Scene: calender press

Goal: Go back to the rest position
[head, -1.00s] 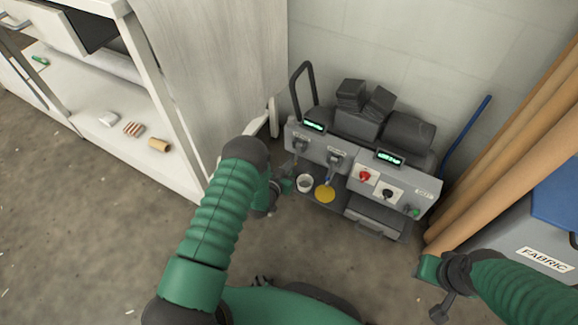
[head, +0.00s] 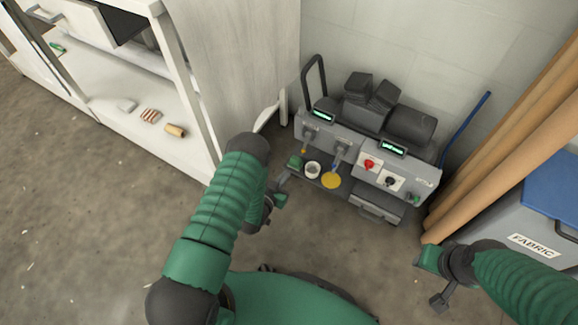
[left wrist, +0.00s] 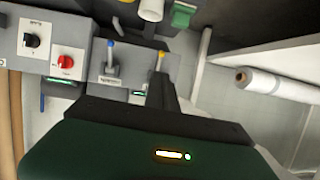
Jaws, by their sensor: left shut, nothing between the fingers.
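The grey calender press (head: 352,150) stands against the wall in the head view. A white cup (head: 313,169), a yellow disc (head: 330,180) and a small green block (head: 295,161) sit at its front. My left gripper (head: 279,198) is shut and empty, in front of the press and apart from the cup. In the left wrist view, the press shows a red knob (left wrist: 65,62), a black knob (left wrist: 32,40), a blue-tipped lever (left wrist: 111,58) and a yellow-tipped lever (left wrist: 160,62). My right gripper (head: 438,300) hangs at the lower right, clear of the press; its opening is unclear.
A pale cabinet (head: 190,100) with open shelves stands at left, with small items on its lower shelf. At right are brown rolls (head: 510,145) and a grey bin labelled FABRIC (head: 540,235) with a blue lid. The floor at lower left (head: 80,235) is clear.

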